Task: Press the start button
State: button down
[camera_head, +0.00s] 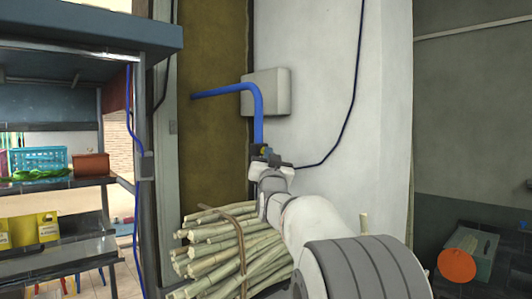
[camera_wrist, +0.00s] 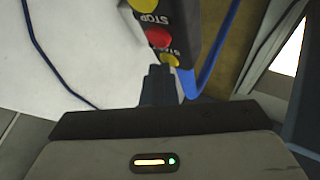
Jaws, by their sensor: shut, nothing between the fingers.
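In the wrist view, a dark control box (camera_wrist: 185,22) hangs at the top. It carries a "STOP" label, a red button (camera_wrist: 158,37) and a partly visible label that seems to begin "STA" (camera_wrist: 171,58). A separate start button cannot be made out; my fingers may cover it. My gripper (camera_wrist: 162,70) is shut and empty, its tips at the box's lower end, close to the yellow patch. Contact cannot be judged. In the head view my gripper (camera_head: 271,158) reaches the wall below the blue pipe, hiding most of the box.
A dark cable (camera_head: 350,100) hangs on the white wall (camera_head: 330,60). Tied sugarcane (camera_head: 215,245) lies below my arm. Shelves (camera_head: 65,250) stand at left.

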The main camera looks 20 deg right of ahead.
jog(key=shift+s+f, duration=0.1)
jog(key=shift+s+d+b, duration=0.3)
jog(key=shift+s+b, duration=0.4)
jog(key=shift+b, duration=0.25)
jog(key=s+b, duration=0.1)
jog(key=s+d+b, duration=0.1)
jog(key=s, duration=0.1)
jog(key=s+b, duration=0.1)
jog(key=b, duration=0.1)
jog(key=shift+s+d, duration=0.35)
dwell(0.4)
